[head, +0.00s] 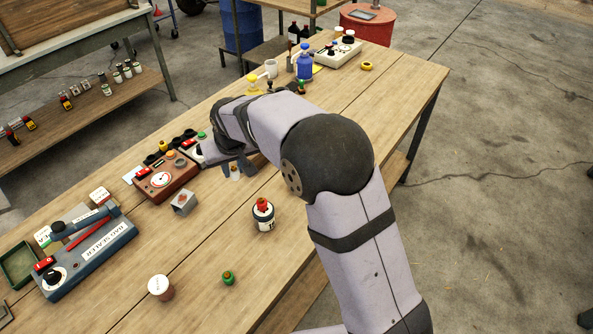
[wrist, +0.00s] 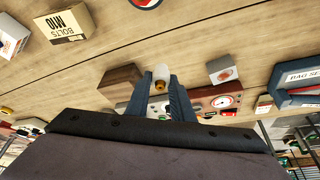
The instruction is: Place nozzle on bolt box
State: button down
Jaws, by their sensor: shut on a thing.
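The nozzle (wrist: 161,72), a small white piece with a brass-coloured part, is between my gripper's fingers (wrist: 160,88) in the wrist view. It also shows as a small pale piece (head: 235,173) beneath my gripper (head: 236,166) in the head view. My gripper is shut on it above the wooden bench. The bolt box (wrist: 70,26), a tan box with a label reading BOLTS M10, stands at the upper left of the wrist view, apart from the gripper. I cannot make it out in the head view, where my arm covers part of the bench.
A brown box with a dial (head: 166,178), a grey block (head: 184,203), a bag sealer (head: 88,252) and a red-topped jar (head: 263,214) stand on the bench. A white carton (wrist: 12,36) is beside the bolt box. Bare bench lies around the jar.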

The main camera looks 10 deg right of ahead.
jog(key=w+d+r+m+p, duration=0.1)
jog(key=w+d+r, duration=0.1)
jog(key=d, duration=0.7)
jog(key=w+d+r+m+p, duration=0.1)
jog(key=w+d+r+p, duration=0.1)
jog(key=d, duration=0.8)
jog(key=shift+w+h+p, duration=0.3)
jog(key=shift+h, duration=0.1)
jog(key=shift+d, duration=0.1)
jog(key=shift+f+p, duration=1.05)
jog(key=shift+f, duration=2)
jog(key=shift+s+f+p, duration=0.1)
jog(key=shift+f+p, duration=0.2)
jog(key=shift+f, duration=0.25)
jog(key=shift+f+p, duration=0.4)
jog(key=shift+f, duration=0.9)
